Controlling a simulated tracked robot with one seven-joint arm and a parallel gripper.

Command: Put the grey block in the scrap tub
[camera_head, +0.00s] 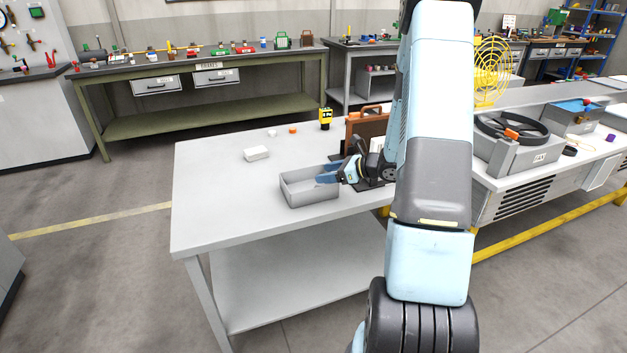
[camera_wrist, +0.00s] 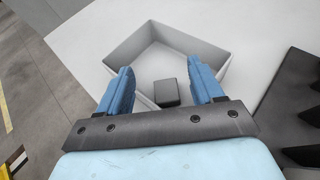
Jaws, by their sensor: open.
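The scrap tub (camera_head: 305,199) is a light grey open box on the table. It also fills the upper middle of the wrist view (camera_wrist: 205,42). My gripper (camera_head: 328,174) has blue fingers and is over the tub's right side. In the wrist view my gripper (camera_wrist: 160,68) is open, with a finger on each side of the dark grey block (camera_wrist: 167,92). Gaps show between the block and both fingers. The block appears inside the tub, near its near corner; its contact with the floor is partly hidden. I cannot make out the block in the head view.
The light table (camera_head: 220,185) has free room at its left and front. A white box (camera_head: 257,154), an orange cap (camera_head: 292,130) and a yellow-black device (camera_head: 325,118) stand behind the tub. A brown upright case (camera_head: 368,127) is close to my gripper.

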